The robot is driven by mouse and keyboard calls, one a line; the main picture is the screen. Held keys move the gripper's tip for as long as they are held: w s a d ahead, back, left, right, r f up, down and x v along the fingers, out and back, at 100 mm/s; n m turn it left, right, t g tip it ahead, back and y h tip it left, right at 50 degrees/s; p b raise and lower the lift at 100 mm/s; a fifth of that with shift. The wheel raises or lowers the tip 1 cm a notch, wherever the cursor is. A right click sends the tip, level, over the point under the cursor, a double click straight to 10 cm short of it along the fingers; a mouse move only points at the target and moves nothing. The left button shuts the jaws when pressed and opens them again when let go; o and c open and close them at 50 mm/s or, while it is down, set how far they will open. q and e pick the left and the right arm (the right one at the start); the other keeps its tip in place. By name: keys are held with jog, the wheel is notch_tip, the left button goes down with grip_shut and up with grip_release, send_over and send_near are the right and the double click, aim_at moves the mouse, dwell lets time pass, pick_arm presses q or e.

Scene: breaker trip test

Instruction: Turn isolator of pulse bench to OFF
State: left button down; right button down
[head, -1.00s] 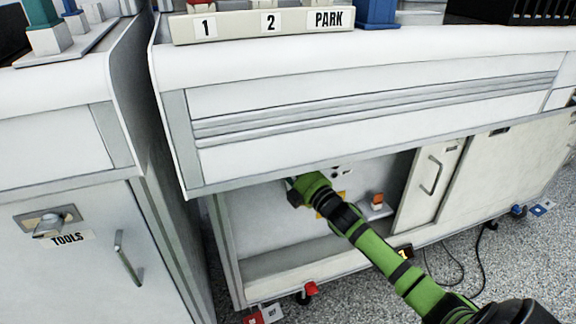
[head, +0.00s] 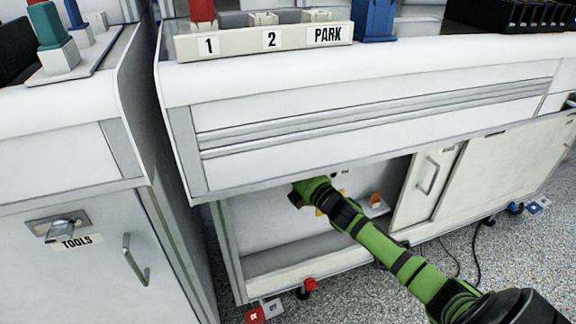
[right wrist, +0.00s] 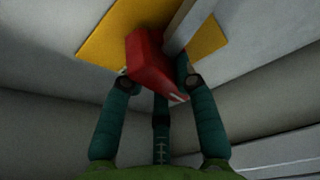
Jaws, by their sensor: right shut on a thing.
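The isolator shows in the right wrist view as a red handle (right wrist: 148,58) on a yellow plate (right wrist: 107,42). My right gripper (right wrist: 160,84) has its teal fingers closed around the red handle, with fingertips on both sides of it. In the head view my green right arm reaches into the open bay under the pulse bench (head: 340,105). There the fingers and the red handle are hidden by my wrist and the bench's lower edge. I cannot read the isolator's position marks. My left gripper is not in view.
A grey bar (right wrist: 190,25) stands close beside the red handle. The bay's lower ledge (head: 300,262) and a cabinet door (head: 430,185) border my arm. An orange-red part (head: 376,201) sits inside the bay. A TOOLS cabinet (head: 80,265) stands at left.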

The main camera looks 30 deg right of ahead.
jog(key=shift+a, duration=0.5)
jog(key=shift+r+n+p, duration=0.2)
jog(key=shift+n+p, duration=0.45)
jog(key=shift+n, duration=0.05)
jog(key=c, duration=1.2)
grip_release()
jog(key=shift+f, duration=0.15)
jog(key=o, duration=0.3)
jog(key=shift+w+a, duration=0.1)
jog(key=shift+d+f, duration=0.1)
jog(key=shift+d, duration=0.1)
